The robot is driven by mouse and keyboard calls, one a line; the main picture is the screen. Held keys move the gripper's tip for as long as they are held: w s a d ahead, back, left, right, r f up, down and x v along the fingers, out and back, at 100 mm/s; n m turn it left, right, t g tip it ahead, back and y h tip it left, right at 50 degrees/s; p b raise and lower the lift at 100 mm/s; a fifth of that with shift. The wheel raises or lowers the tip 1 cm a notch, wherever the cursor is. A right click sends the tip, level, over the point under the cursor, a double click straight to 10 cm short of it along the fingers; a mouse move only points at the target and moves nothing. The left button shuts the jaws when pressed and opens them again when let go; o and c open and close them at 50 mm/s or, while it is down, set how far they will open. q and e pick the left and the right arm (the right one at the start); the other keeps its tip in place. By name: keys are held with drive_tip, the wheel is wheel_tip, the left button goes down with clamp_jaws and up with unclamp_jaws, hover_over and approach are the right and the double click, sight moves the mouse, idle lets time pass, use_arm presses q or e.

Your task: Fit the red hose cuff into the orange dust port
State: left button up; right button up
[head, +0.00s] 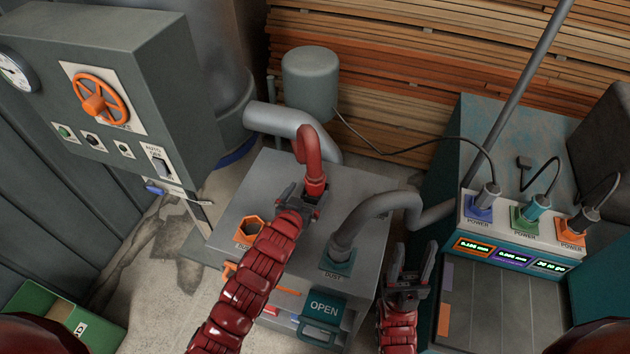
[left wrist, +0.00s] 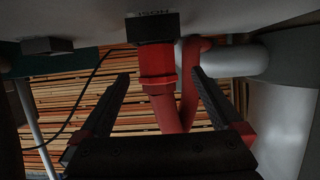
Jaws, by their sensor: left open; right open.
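The red hose cuff (left wrist: 157,62) sits at a dark square block (left wrist: 152,27) in the left wrist view, with the red hose curving away from it. In the head view the red hose (head: 308,148) arches above the grey box, and my left gripper hides the cuff's lower part. My left gripper (head: 301,196) is open, its fingers on either side of the red cuff; I cannot tell whether they touch it. The orange dust port (head: 247,230) is a hexagonal opening, empty, left of my left gripper. My right gripper (head: 412,258) is open and empty, right of the box.
A grey hose (head: 365,217) enters a teal port (head: 338,262) on the grey box (head: 258,193). An OPEN sign (head: 323,309) hangs at its front. A power console (head: 520,228) stands right, a control cabinet with an orange wheel (head: 101,100) left.

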sight(312, 188)
use_arm(q)
drive_tip(key=shift+w+d+f, duration=0.1)
drive_tip(key=shift+w+d, duration=0.1)
drive_tip(key=shift+w, duration=0.25)
drive_tip(key=shift+w+d+p, duration=0.15)
drive_tip(key=shift+w+p, duration=0.2)
drive_tip(key=shift+p, duration=0.15)
drive_tip(key=p+x, duration=0.1)
drive_tip(key=x, duration=0.1)
drive_tip(key=shift+w+d+f+p, duration=0.15)
drive_tip(key=shift+w+d+p, duration=0.15)
drive_tip(key=shift+p, duration=0.1)
drive_tip(key=shift+w+d+f, duration=0.15)
drive_tip(key=shift+w+f, duration=0.3)
drive_tip(key=shift+w, duration=0.2)
clamp_jaws()
drive_tip(key=shift+r, duration=0.1)
